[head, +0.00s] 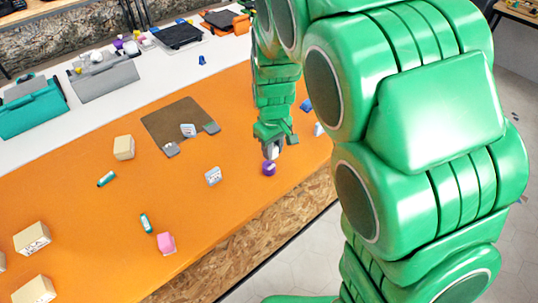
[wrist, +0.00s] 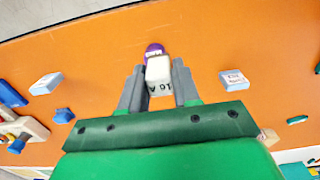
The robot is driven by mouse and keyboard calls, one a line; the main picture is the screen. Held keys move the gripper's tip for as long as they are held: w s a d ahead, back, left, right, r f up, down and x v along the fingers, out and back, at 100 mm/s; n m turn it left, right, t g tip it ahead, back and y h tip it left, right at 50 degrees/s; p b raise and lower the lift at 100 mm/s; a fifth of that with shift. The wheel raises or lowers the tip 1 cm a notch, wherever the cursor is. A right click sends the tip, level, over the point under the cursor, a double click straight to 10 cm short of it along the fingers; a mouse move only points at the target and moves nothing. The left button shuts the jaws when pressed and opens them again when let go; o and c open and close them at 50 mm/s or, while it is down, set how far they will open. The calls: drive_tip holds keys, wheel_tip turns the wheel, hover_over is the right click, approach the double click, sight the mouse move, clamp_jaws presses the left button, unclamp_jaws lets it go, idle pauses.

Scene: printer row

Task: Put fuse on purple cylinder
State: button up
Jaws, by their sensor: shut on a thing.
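My gripper (head: 271,150) is shut on a white fuse with dark "16 A" lettering, near the right front of the orange table. The fuse (wrist: 158,72) sits between the two grey fingers in the wrist view, where my gripper (wrist: 158,84) fills the lower middle. The purple cylinder (head: 269,168) stands on the table just below the fuse in the head view. In the wrist view the purple cylinder (wrist: 154,49) shows past the far end of the fuse, partly hidden by it. I cannot tell whether fuse and cylinder touch.
A small white and grey block (head: 213,176) lies left of the cylinder. A brown mat (head: 160,118) holds small pieces farther back. A pink block (head: 166,243), beige blocks (head: 124,148) and green-white cylinders (head: 146,223) are scattered left. A blue piece (head: 306,105) lies behind my gripper.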

drive_tip(key=shift+w+a+f, duration=0.2)
drive_tip(key=shift+w+f, duration=0.4)
drive_tip(key=shift+f, duration=0.2)
drive_tip(key=shift+w+a+f, duration=0.25)
drive_tip(key=shift+w+f, duration=0.4)
drive_tip(key=shift+f, duration=0.1)
drive_tip(key=shift+w+a+f, duration=0.2)
drive_tip(key=shift+w+f, duration=0.4)
drive_tip(key=shift+f, duration=0.2)
drive_tip(key=shift+s+f, duration=0.1)
drive_tip(key=shift+f, duration=1.35)
drive_tip(key=o, duration=1)
drive_tip(key=shift+f, duration=0.1)
drive_tip(key=shift+o, duration=0.2)
wheel_tip(320, 180, up, 12)
